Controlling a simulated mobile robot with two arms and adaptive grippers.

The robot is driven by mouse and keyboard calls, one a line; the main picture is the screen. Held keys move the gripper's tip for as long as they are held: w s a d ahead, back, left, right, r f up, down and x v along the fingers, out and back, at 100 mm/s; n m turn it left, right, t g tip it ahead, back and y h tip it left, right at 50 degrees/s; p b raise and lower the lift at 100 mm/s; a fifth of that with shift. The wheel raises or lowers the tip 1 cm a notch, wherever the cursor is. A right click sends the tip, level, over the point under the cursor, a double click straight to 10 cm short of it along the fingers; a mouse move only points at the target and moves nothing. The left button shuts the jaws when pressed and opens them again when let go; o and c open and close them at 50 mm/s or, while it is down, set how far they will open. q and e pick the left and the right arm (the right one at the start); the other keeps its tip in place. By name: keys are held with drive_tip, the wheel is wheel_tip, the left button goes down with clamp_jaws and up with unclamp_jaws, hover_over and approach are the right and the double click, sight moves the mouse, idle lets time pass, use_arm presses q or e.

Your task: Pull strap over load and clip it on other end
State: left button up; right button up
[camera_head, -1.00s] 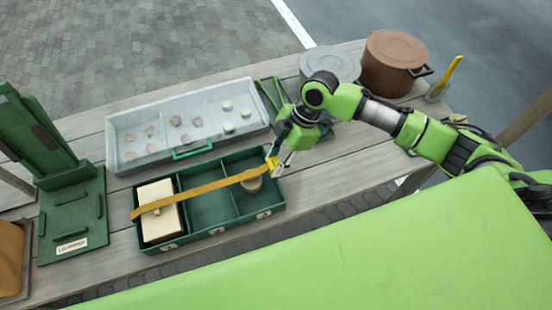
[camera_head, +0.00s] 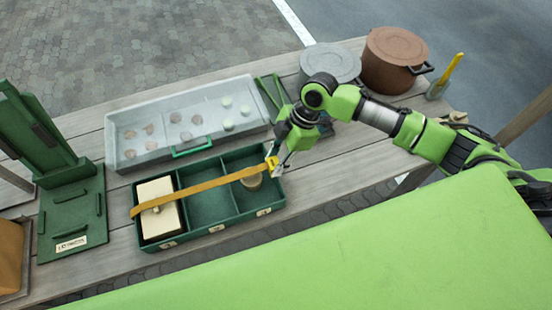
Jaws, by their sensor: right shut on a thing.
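A green box (camera_head: 226,228) with three compartments stands on the table. My right gripper (camera_head: 278,167) is shut on the strap's yellow end at the right end of the box. Whether the clip touches the box rim is too small to tell. My left gripper is not in view.
A grey tray (camera_head: 113,146) with several small round pieces lies behind the box. A green stand (camera_head: 72,214) is at the left. A grey pot (camera_head: 331,62) and a brown pot (camera_head: 395,52) stand at the back right, beside a holder (camera_head: 436,91) with a yellow-handled tool.

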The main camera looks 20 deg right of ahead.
drive_tip(key=o, duration=1)
drive_tip(key=o, duration=0.5)
drive_tip(key=shift+r, duration=0.15)
drive_tip(key=shift+r+p, duration=2.95)
drive_tip(key=shift+f, duration=0.1)
